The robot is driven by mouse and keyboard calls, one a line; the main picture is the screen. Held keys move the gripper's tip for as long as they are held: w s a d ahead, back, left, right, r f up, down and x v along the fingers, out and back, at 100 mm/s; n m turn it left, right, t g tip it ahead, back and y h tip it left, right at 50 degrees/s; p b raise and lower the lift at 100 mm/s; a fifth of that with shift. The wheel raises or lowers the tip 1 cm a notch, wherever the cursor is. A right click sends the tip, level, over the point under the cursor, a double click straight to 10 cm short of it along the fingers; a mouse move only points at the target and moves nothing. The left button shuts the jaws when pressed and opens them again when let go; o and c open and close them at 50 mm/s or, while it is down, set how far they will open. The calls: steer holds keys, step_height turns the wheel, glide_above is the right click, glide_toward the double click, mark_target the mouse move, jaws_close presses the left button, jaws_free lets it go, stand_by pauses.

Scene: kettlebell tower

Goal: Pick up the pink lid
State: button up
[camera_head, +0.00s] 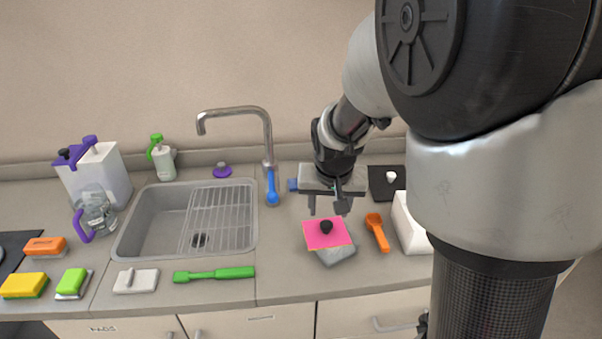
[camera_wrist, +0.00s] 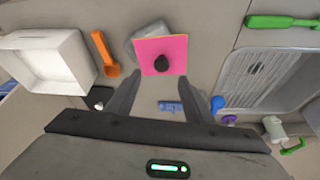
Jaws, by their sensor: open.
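The pink lid (camera_head: 319,236) is a flat square with a round black knob (camera_head: 326,227) in its middle. It rests on a grey container (camera_head: 338,256) on the counter right of the sink, slightly askew to it. In the wrist view the pink lid (camera_wrist: 176,46) lies just beyond my fingertips, with the knob (camera_wrist: 161,63) near the gap between them. My gripper (camera_head: 328,206) is open and empty, above and behind the lid. Its two dark fingers show apart in the wrist view (camera_wrist: 163,77). Most of the container is hidden under the lid.
An orange utensil (camera_head: 377,232) and a white box (camera_head: 410,225) stand right of the lid. A blue utensil (camera_head: 272,188) lies left of my gripper, by the tap (camera_head: 266,135). The sink (camera_head: 130,240) and a green utensil (camera_head: 215,275) are further left.

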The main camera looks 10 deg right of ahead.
mark_target(327, 224)
steer(key=shift+x, duration=1.25)
steer(key=x, duration=0.5)
steer(key=shift+s+a+f, duration=0.1)
steer(key=shift+s+a, duration=0.05)
